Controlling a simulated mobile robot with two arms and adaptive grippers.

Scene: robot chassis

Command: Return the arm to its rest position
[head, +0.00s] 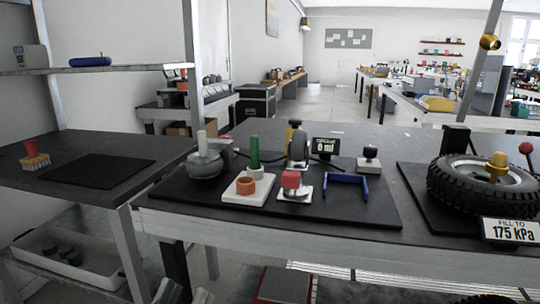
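The task names only the arm. Two small grey shapes at the bottom edge, left of centre, seem to be the tip of my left gripper (185,294). It is low, in front of the workbench (270,225) and below its top, apart from the things on it. Most of it is cut off by the frame edge, so I cannot tell whether it is open or shut, or whether it holds anything. My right gripper is not in view.
The bench bears a black mat (370,212) with several small parts, and a tyre (480,187) at right. A side table (110,195) with shelves stands at left, a white bin (70,262) below. A red box (285,285) sits low under the bench.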

